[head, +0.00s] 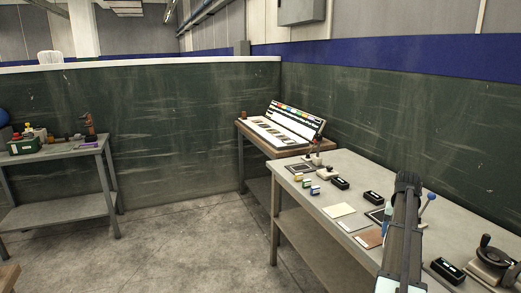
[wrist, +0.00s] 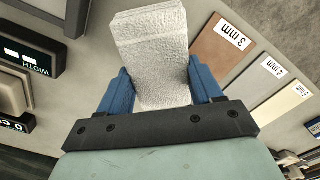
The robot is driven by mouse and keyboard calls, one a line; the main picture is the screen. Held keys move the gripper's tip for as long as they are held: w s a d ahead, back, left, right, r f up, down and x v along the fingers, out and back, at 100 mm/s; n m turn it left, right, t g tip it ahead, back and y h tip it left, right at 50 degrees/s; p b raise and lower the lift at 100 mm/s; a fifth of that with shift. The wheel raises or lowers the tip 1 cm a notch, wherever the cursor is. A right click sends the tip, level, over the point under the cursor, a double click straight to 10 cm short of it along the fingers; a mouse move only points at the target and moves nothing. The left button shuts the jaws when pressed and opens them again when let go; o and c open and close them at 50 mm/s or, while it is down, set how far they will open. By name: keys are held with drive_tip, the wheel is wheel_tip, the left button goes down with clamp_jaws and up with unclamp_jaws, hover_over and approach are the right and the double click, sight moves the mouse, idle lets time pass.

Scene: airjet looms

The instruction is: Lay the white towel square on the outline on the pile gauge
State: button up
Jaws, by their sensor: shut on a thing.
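The white towel square (wrist: 152,50) is a thick, textured white pad in the wrist view. My gripper (wrist: 162,85) is shut on it, with one blue finger at each side. The towel stands out beyond the fingertips, above the table. In the head view my dark arm reaches over the right table, and the towel cannot be made out there. A grey plate with a dark border (wrist: 42,12) shows at the wrist view's upper left corner. I cannot tell whether it belongs to the pile gauge, and no outline is clearly visible.
Labelled sample cards lie right of the towel: a brown 3 mm card (wrist: 222,45), a grey 4 mm card (wrist: 258,78) and a cream card (wrist: 300,105). A device marked WIDTH (wrist: 15,70) is at left. A crank device (head: 492,258) stands on the table (head: 335,238).

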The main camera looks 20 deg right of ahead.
drive_tip(key=w+a+f+n, duration=0.25)
drive_tip(key=w+a, duration=0.25)
drive_tip(key=a, duration=1.4)
drive_tip(key=w+a+f+n, duration=0.1)
drive_tip(key=w+a+n, duration=0.35)
drive_tip(key=a, duration=1.45)
drive_tip(key=w+a+f+n, duration=0.25)
drive_tip(key=w+a, duration=0.35)
drive_tip(key=a, duration=1.3)
drive_tip(key=s+f, duration=0.7)
drive_tip(key=f, duration=0.1)
drive_tip(key=shift+s+a+n, duration=0.2)
drive_tip(key=shift+s+n, duration=0.05)
drive_tip(key=shift+n, duration=0.1)
drive_tip(key=shift+r, duration=0.1)
